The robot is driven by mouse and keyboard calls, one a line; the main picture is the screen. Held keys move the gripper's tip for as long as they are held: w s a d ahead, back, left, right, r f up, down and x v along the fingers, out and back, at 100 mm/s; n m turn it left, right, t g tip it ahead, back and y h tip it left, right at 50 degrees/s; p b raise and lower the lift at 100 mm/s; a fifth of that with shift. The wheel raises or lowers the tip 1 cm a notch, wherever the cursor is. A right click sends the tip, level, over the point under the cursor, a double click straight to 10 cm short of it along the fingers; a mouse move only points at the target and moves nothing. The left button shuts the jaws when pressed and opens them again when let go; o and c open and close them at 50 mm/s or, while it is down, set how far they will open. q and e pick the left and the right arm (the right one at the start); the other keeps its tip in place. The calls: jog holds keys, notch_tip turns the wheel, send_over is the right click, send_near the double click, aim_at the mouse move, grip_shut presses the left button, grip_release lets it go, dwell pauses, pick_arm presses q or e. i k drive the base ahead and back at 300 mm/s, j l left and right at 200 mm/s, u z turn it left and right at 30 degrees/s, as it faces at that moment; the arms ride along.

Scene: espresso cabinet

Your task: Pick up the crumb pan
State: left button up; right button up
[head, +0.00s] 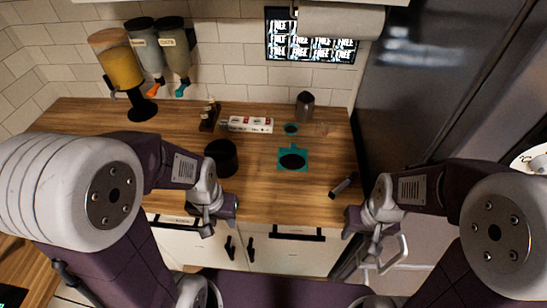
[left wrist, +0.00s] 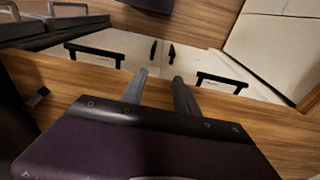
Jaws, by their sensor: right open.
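I cannot single out the crumb pan for certain in either view. A black round vessel (head: 221,157) stands on the wooden counter, beyond my left gripper. A teal square with a dark round middle (head: 292,159) lies further right. My left gripper (head: 208,226) hangs at the counter's front edge, empty. Its two grey fingers stand apart in the left wrist view (left wrist: 159,92), with drawer fronts beyond them. My right gripper (head: 378,250) is open and empty in front of the counter's right end.
A dark handled tool (head: 343,186) lies near the counter's right front. A grinder-like dispenser (head: 122,68) and two hoppers are at the back left. A white box (head: 249,124) and a dark pitcher (head: 305,106) stand at the back. Black handles (head: 292,235) jut from the front.

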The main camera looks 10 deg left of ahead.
aim_at(292, 158)
jog(key=j+z, duration=0.2)
jog(key=z, duration=0.2)
jog(key=j+z, duration=0.25)
jog(key=z, duration=0.15)
jog(key=j+z, duration=0.25)
jog(key=z, duration=0.15)
jog(key=j+z, duration=0.2)
jog(key=z, duration=0.2)
